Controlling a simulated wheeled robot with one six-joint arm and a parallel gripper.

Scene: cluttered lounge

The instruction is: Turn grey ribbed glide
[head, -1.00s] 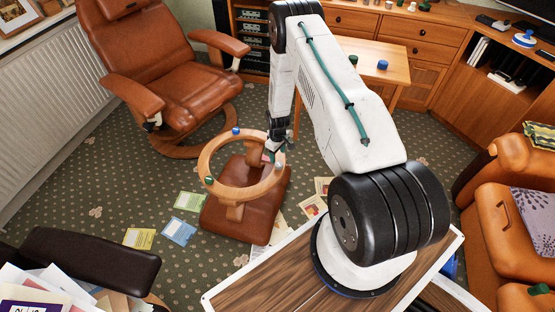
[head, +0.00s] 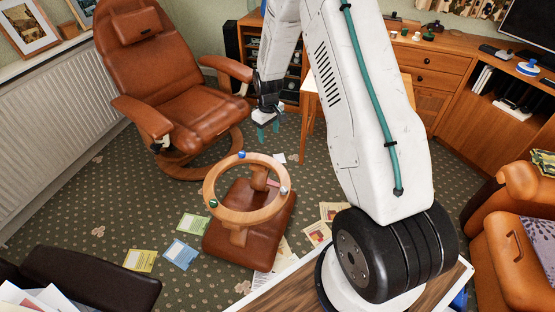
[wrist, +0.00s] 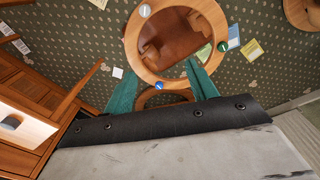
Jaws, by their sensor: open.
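The grey glide (head: 283,190) sits on the right side of a wooden ring (head: 209,184), the base of an upturned brown footstool (head: 222,248). In the wrist view it is the pale round knob (wrist: 145,10) at the top of the ring (wrist: 133,58); its ribs are too small to make out. A blue glide (head: 241,155) and a green glide (head: 213,203) sit elsewhere on the ring. My gripper (head: 268,132), with teal fingers, is open and empty above and behind the ring, apart from the grey glide. In the wrist view the blue glide (wrist: 159,85) lies between the fingers.
A brown recliner (head: 180,90) stands behind at left. Papers (head: 182,254) lie on the carpet around the footstool. A wooden side table (head: 308,103) stands behind my arm. An orange armchair (head: 520,245) is at right, a dark armrest (head: 90,265) at front left.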

